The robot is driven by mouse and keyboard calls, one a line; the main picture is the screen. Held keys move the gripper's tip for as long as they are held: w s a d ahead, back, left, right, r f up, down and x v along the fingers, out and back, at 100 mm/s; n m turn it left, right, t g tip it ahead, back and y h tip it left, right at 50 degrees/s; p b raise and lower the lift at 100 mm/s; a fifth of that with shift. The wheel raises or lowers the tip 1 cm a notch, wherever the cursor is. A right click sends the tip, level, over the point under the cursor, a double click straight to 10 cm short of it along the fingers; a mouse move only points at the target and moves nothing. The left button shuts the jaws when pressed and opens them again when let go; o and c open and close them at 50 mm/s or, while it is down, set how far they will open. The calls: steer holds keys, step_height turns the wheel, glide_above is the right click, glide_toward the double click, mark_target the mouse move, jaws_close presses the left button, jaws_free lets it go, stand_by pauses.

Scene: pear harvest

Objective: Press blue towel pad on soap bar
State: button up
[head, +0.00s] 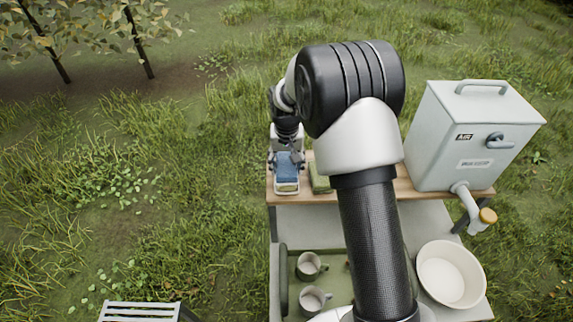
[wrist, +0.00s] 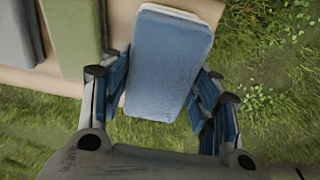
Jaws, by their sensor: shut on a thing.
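The blue towel pad (head: 288,167) is a flat, folded block at the left end of the wooden shelf. My gripper (head: 287,158) is shut on it, with a finger at each side. In the wrist view the blue pad (wrist: 168,65) lies between the fingers of my gripper (wrist: 162,98). A pale dish (head: 287,190) shows under the pad's near end, and a pale rim shows past its far end in the wrist view. I cannot make out the soap bar clearly; the pad covers most of that spot, and contact with it cannot be told.
A green pad (head: 319,179) lies just right of the blue one; a grey pad (wrist: 14,35) lies beyond it. A white box marked AIR (head: 472,138) stands at the shelf's right. Below are two mugs (head: 310,265) and a white bowl (head: 450,274). Grass lies left of the shelf.

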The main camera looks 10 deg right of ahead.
mark_target(286, 162)
steer(key=shift+r+p, duration=1.5)
steer(key=shift+r, duration=1.25)
